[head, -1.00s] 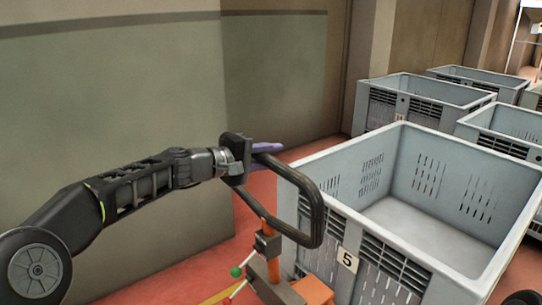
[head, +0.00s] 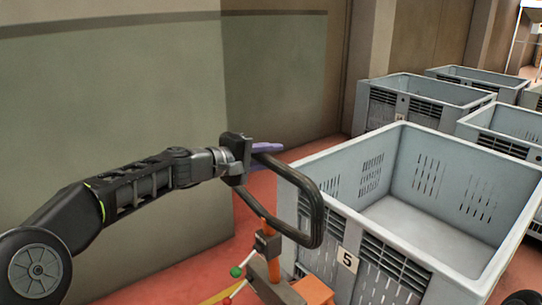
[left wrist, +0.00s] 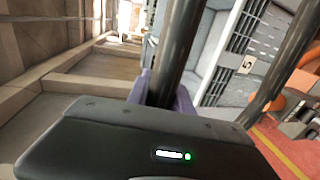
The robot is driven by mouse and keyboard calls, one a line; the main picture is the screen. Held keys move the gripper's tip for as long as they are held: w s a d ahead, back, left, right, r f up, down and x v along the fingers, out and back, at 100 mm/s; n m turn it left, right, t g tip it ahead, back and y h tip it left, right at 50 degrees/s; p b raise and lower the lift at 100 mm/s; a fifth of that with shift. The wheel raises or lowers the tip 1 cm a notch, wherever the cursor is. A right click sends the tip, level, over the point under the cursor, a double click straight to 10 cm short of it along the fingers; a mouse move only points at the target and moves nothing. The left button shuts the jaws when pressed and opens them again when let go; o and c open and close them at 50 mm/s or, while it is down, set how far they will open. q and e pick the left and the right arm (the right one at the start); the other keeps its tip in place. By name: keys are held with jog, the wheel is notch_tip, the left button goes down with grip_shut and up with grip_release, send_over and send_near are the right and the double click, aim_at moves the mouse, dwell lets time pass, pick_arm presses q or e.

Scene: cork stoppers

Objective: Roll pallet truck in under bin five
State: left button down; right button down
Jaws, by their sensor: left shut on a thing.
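The orange pallet truck (head: 315,289) stands in front of bin five, with its black loop handle (head: 313,199) rising at the bin's near left corner. My left gripper (head: 262,149) is shut on the upper left part of that handle. In the left wrist view the dark handle bar (left wrist: 179,45) passes between the purple fingers. Bin five (head: 348,170) is a grey, empty, open-topped bin with a "5" label (head: 347,260) on its front. The label also shows in the left wrist view (left wrist: 247,64). The truck's forks are hidden. My right gripper is not in view.
More grey bins (head: 412,92) stand in rows behind and to the right of bin five. A green-beige wall (head: 110,110) runs along the left, close to my left arm. A strip of red floor (head: 250,222) is clear between wall and bin.

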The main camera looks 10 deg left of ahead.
aim_at(256, 156)
pick_arm(q)
jog(key=shift+w+d+r, duration=0.1)
jog(key=shift+w+d, duration=0.6)
jog(key=shift+w, duration=0.1)
jog(key=c, duration=1.5)
grip_release()
jog(key=o, duration=0.4)
jog(key=shift+w+d, duration=0.1)
jog(key=b+v, duration=0.2)
jog(key=v, duration=0.5)
jog(key=shift+s+a+b, duration=0.3)
jog(key=shift+s+a, duration=0.05)
